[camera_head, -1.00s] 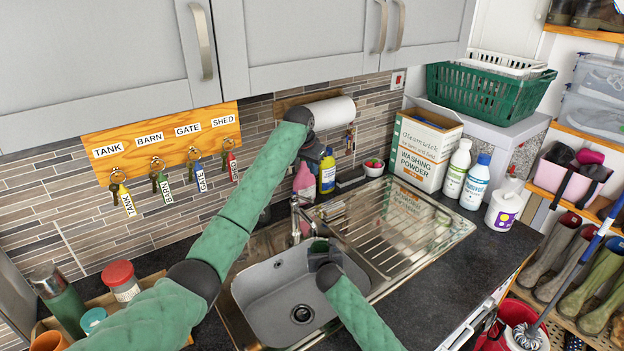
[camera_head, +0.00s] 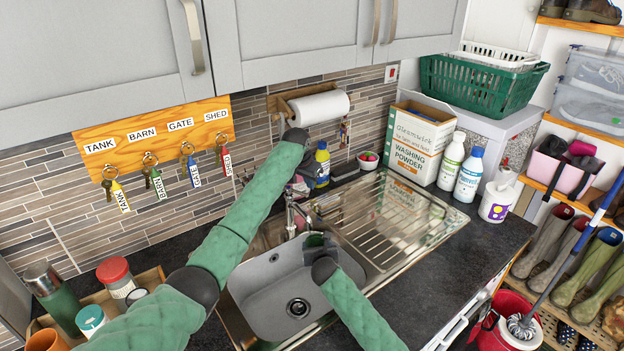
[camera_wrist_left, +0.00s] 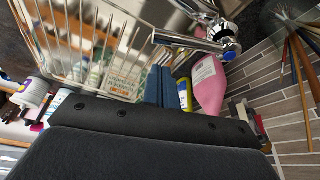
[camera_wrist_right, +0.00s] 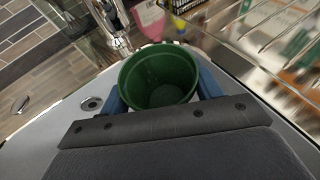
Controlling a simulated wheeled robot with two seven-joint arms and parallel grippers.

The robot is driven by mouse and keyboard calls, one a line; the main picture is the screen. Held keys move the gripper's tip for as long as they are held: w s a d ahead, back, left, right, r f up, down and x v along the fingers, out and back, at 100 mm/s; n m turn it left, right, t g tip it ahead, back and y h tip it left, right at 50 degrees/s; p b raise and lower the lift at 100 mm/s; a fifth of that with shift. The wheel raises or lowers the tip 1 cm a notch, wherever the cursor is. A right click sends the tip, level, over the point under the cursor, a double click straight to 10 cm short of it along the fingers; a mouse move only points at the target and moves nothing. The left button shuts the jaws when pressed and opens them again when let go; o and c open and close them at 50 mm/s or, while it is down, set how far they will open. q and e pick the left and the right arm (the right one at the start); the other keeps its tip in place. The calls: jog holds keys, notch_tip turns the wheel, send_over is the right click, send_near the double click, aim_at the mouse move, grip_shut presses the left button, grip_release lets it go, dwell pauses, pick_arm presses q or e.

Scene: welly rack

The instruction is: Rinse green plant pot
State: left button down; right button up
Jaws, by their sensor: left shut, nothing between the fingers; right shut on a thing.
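The green plant pot (camera_wrist_right: 160,82) is upright between the blue fingers of my right gripper (camera_head: 321,246), its open mouth facing the camera in the right wrist view. It looks empty inside. It is held over the sink basin (camera_head: 262,292), close to the tap. In the head view only a small dark green part of it (camera_head: 314,240) shows. The chrome tap (camera_head: 291,214) rises behind the basin and also shows in the left wrist view (camera_wrist_left: 222,40). I see no water running. My left gripper (camera_wrist_left: 160,86) is shut and empty, above and behind the tap.
A pink bottle (camera_wrist_left: 208,86) and a yellow bottle (camera_head: 322,164) stand behind the sink near my left gripper. The drainer (camera_head: 385,220) right of the basin is clear. A washing powder box (camera_head: 418,143) and white bottles stand beyond it.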

aim_at(303, 193)
pick_arm(q)
jog(key=shift+s+a+f, duration=0.2)
jog(key=shift+s+a, duration=0.4)
jog(key=shift+s, duration=0.25)
jog(key=shift+a, duration=0.1)
jog(key=shift+s+a+m+g, duration=0.15)
jog(key=shift+s+a+m, duration=0.15)
jog(key=shift+m, duration=0.25)
jog(key=shift+s+a+m+g, duration=0.15)
jog(key=shift+s+m, duration=0.15)
jog(key=shift+m, duration=0.25)
jog(key=shift+s+a+h, duration=0.2)
jog(key=shift+s+h, duration=0.05)
jog(key=shift+h, duration=0.05)
